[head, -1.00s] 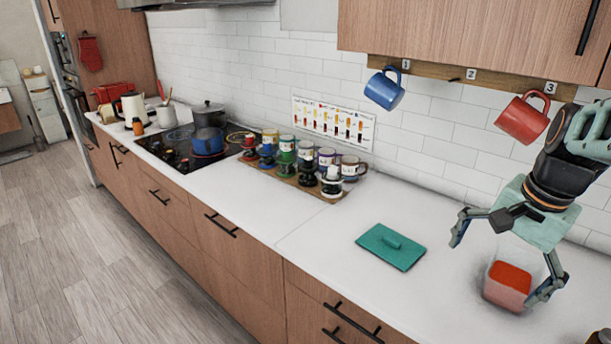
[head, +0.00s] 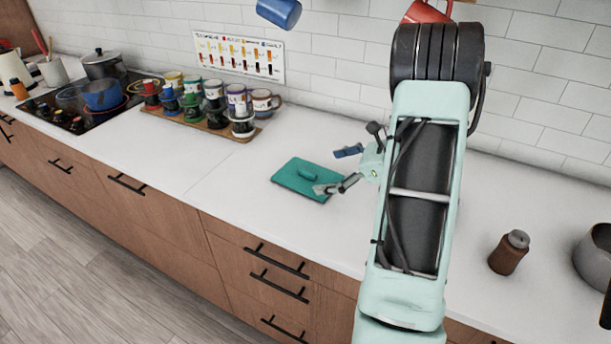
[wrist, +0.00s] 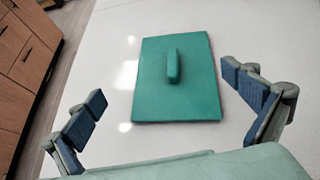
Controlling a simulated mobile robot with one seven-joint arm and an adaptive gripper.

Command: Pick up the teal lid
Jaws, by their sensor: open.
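The teal lid (head: 299,180) lies flat on the white counter, a rectangular plate with a raised bar handle (wrist: 173,66) in its middle. In the wrist view the lid (wrist: 195,95) is centred ahead of my gripper (wrist: 176,115), with one finger off to each side. My gripper (head: 336,170) is open and empty. In the head view it reaches in from the right, and one finger overlaps the lid's right corner. Whether the fingers touch the lid cannot be told. The handle stands between the finger lines, farther out than the fingertips.
A wooden board (head: 215,128) with several mugs and jars stands at the back left, near the hob with a blue pot (head: 102,95). A brown jar (head: 508,253) and a grey pot (head: 594,255) stand at the right. Counter left of the lid is clear.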

